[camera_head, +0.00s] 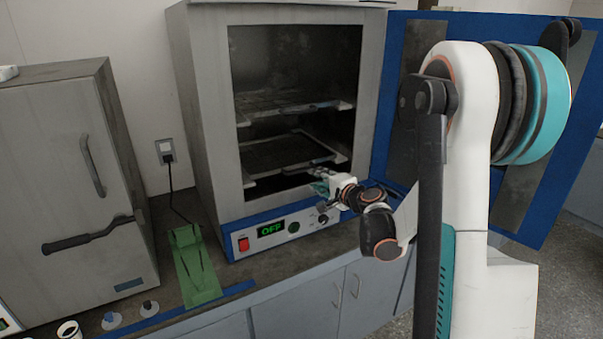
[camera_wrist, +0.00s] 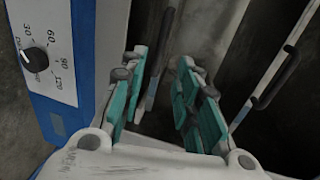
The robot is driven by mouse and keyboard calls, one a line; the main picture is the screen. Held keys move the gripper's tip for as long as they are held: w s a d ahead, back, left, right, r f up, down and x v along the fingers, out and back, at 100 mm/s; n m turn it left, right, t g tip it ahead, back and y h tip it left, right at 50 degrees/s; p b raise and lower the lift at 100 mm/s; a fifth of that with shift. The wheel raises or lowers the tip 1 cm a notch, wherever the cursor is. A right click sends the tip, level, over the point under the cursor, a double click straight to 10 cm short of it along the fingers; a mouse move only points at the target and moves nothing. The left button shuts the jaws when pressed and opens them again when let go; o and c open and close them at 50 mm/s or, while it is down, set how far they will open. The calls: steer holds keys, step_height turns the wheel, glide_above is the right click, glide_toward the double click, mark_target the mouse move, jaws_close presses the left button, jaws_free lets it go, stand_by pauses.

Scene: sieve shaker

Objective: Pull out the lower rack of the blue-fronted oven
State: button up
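The blue-fronted oven (camera_head: 208,130) stands open, its blue door (camera_head: 540,130) swung out to the right. The lower rack (camera_head: 275,154) lies level inside the chamber, its front edge near the opening. My gripper (camera_head: 322,184) is at the opening, just below and in front of the right part of that edge. In the wrist view my gripper (camera_wrist: 158,105) is open, its teal-padded fingers apart. The lower rack's front bar, with a dark handle (camera_wrist: 165,38), shows between and beyond the fingers. I cannot tell whether either finger touches it.
An upper rack (camera_head: 290,103) sits above the lower one. The control panel (camera_head: 285,228) with a lit OFF display lies below the opening. A grey cabinet (camera_head: 65,190) stands left, with a green object (camera_head: 195,268) on the counter between. The open door borders my arm on the right.

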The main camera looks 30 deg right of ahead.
mark_target(303, 171)
steer(key=w+b, duration=0.1)
steer(key=w, duration=0.2)
steer(key=w+f+b, duration=0.1)
steer(key=w, duration=0.3)
steer(key=w+f, duration=0.1)
steer(key=w, duration=0.3)
steer(key=shift+w+a+f+b, duration=0.1)
steer(key=shift+a+b, duration=0.1)
steer(key=shift+b, duration=0.2)
jaws_close()
